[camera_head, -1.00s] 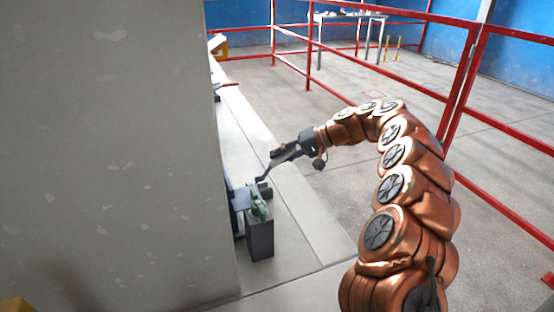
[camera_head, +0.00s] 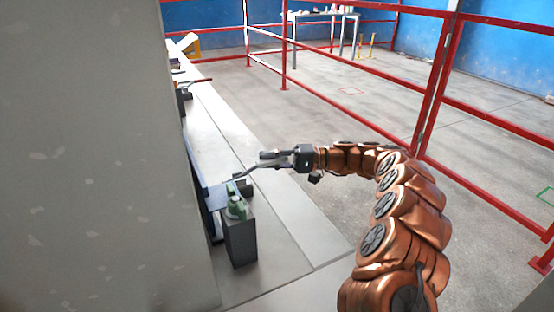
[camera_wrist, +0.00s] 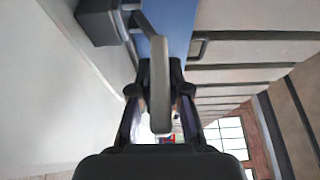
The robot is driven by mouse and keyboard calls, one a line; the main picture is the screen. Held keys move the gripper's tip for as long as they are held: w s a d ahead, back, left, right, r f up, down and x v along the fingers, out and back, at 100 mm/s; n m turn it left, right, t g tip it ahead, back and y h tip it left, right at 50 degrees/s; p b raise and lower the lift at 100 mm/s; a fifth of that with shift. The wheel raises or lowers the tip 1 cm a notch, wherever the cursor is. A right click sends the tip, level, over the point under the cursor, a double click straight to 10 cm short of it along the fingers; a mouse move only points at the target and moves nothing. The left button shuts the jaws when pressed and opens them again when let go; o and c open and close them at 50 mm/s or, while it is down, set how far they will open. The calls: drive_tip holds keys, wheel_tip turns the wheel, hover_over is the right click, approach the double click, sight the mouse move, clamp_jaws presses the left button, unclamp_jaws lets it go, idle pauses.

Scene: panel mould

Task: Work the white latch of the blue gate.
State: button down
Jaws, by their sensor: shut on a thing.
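The blue gate (camera_head: 217,197) shows as a narrow blue panel beside the grey wall in the head view. It also fills the top middle of the wrist view (camera_wrist: 178,20). A bar-shaped latch lever (camera_wrist: 160,70), grey in this light, runs down between my fingers in the wrist view. My gripper (camera_head: 268,161) is shut on this lever, to the right of and above the gate in the head view. A thin dark bar (camera_head: 240,177) runs from the gripper down-left towards the gate.
A dark grey block with a green part (camera_head: 238,235) stands close in front of the gate. A large grey wall (camera_head: 80,160) fills the left. Red railings (camera_head: 435,90) stand to the right and behind. The floor between them is open. A table (camera_head: 325,15) stands far back.

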drive_tip(key=shift+f, duration=0.1)
drive_tip(key=c, duration=1.1)
unclamp_jaws()
drive_tip(key=shift+w+d, duration=0.15)
drive_tip(key=shift+d, duration=1.85)
drive_tip(key=shift+w+d, duration=0.15)
drive_tip(key=shift+d, duration=1.8)
drive_tip(key=shift+w+d, duration=0.15)
drive_tip(key=shift+d, duration=1.85)
